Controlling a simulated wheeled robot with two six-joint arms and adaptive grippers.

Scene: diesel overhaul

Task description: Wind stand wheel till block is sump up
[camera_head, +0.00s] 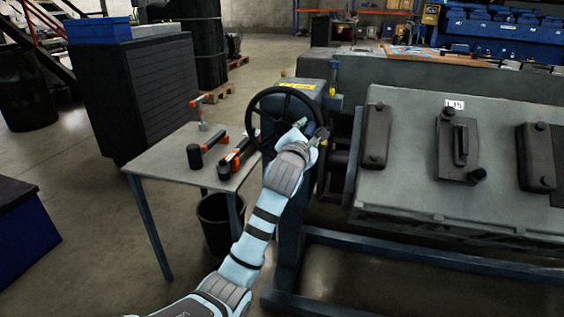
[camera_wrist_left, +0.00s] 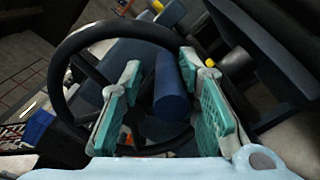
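The dark stand wheel (camera_head: 258,98) is on the blue-grey stand, left of the block, in the head view. Its black rim also arches across the left wrist view (camera_wrist_left: 62,75). A blue cylindrical handle (camera_wrist_left: 171,90) shows in the wrist view. My left gripper (camera_head: 308,133) is at the wheel's right side. In the wrist view its teal-padded fingers (camera_wrist_left: 165,108) are apart, with the handle between them and a visible gap on the left. The grey block (camera_head: 410,185) shows a sloping face with dark covers; I cannot tell where its sump faces. My right gripper is not in view.
A grey table (camera_head: 165,160) left of the stand holds orange-and-black tools (camera_head: 208,150). A black bin (camera_head: 215,222) stands below it. A dark cabinet (camera_head: 140,95) is behind the table. A stand rail (camera_head: 380,250) runs low below the block. Open floor lies front left.

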